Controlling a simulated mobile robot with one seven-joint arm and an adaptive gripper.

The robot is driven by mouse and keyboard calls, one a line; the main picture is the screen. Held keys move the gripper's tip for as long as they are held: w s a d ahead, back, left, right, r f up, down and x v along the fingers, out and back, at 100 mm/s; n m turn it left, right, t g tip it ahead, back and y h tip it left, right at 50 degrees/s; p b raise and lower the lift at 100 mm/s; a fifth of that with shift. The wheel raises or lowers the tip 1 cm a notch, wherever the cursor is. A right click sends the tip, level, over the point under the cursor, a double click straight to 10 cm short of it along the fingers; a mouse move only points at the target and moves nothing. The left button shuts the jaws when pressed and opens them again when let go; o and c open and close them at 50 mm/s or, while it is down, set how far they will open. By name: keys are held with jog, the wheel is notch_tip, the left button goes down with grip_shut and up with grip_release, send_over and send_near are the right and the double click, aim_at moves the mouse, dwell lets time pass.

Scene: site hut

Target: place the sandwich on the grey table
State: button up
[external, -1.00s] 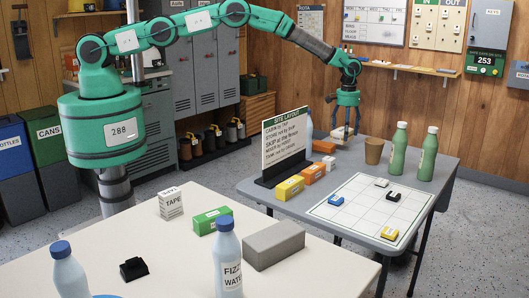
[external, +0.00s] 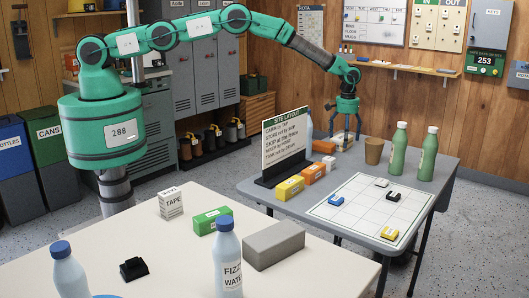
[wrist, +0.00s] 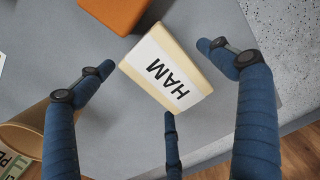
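The sandwich, a pale wedge pack with a white HAM label, shows large in the wrist view (wrist: 168,73) and small in the external view (external: 342,141). It appears to rest on the grey table (external: 262,188), near its far edge. My gripper (external: 345,133) is above and around the sandwich, with its fingers spread wide. In the wrist view, the blue fingers stand apart on different sides of the sandwich, with gaps to the left and right ones. The lower finger is close to it; contact there cannot be told.
A brown cup (external: 374,151) stands right of the sandwich. An orange box (external: 313,173), a yellow box (external: 290,188) and a sign (external: 285,145) are nearby. Two green bottles (external: 399,145) stand at the back right. A gridded board (external: 367,210) covers the table's front.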

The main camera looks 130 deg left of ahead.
jog(key=shift+r, duration=0.1)
notch_tip(320, 180, up, 12)
jog(key=p, duration=0.1)
dwell(0.8)
dwell(0.6)
